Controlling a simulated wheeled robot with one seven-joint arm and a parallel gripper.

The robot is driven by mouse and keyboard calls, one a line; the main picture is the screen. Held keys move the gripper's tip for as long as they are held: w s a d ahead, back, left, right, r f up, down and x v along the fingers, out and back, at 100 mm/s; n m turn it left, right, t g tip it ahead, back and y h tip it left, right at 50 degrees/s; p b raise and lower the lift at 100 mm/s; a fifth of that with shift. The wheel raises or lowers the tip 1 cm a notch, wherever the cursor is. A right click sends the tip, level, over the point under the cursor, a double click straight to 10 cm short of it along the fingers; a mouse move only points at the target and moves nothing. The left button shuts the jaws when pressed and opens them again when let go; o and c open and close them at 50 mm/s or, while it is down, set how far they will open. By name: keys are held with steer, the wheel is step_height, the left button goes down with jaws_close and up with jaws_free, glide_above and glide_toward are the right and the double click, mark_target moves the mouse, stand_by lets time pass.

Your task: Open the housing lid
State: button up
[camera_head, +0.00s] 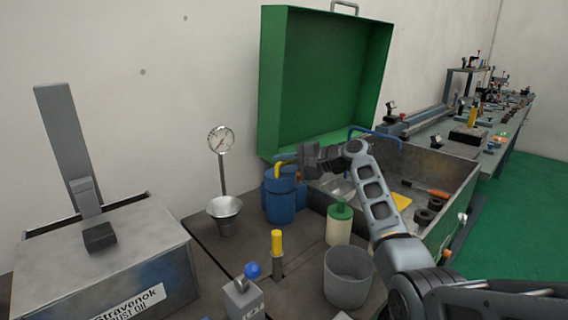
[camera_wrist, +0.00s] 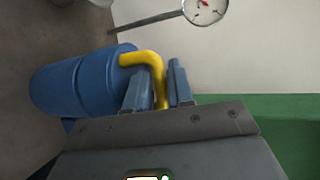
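A blue drum-shaped housing (camera_head: 281,199) stands behind the middle of the bench, with a bent yellow handle (camera_head: 284,166) at its top. In the wrist view the blue body (camera_wrist: 80,83) lies at left and the yellow handle (camera_wrist: 146,62) runs from it in between my fingers. My gripper (camera_head: 299,163) is at the handle, its two blue-grey fingers (camera_wrist: 162,88) close against both sides of it. No separate housing lid or open gap shows on the blue body. The fingers and palm hide the handle's end.
A green toolbox (camera_head: 452,215) stands at right, its green lid (camera_head: 325,85) raised, tools inside. A dial gauge (camera_head: 221,139), metal funnel (camera_head: 225,214), green-capped bottle (camera_head: 339,224), grey cup (camera_head: 348,277), yellow-topped post (camera_head: 277,243) and blue-knobbed box (camera_head: 244,298) surround the housing. A grey bin (camera_head: 105,265) is at left.

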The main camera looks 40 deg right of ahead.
jaws_close()
steer(key=shift+w+r, duration=0.1)
stand_by(0.3)
